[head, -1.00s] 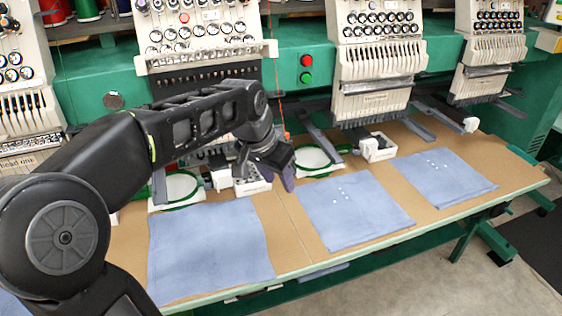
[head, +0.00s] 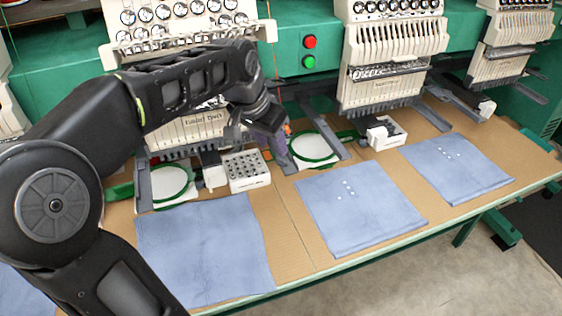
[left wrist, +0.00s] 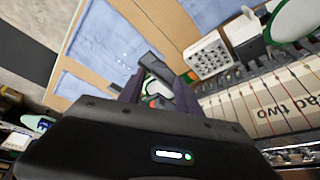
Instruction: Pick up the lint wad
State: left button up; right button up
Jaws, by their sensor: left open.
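My left gripper (head: 278,148) reaches down beside the middle round hoop, under the sewing heads. It is open, and its two purple-grey fingers show spread apart in the left wrist view (left wrist: 157,90). A small orange bit (head: 287,129) shows right by the fingers, and an orange patch (left wrist: 151,101) shows between them in the left wrist view. I cannot tell whether this is the lint wad or thread. No other lint wad can be made out. The arm and fingers hide part of the table there. My right gripper is not in view.
The brown table (head: 290,235) holds folded blue cloths (head: 205,250), green-rimmed hoops (head: 313,148) and a white block with holes (head: 246,171). Cream sewing heads (head: 395,55) and dark metal arms stand close around the gripper. Bare floor lies in front.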

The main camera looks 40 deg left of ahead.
aim_at(281, 162)
pick_arm(q)
jog(key=shift+x, duration=1.05)
jog(key=p+x, duration=0.1)
jog(key=x, duration=0.4)
jog(key=shift+w+p, duration=0.1)
jog(key=shift+p, duration=0.2)
jog(key=shift+c, duration=0.2)
grip_shut()
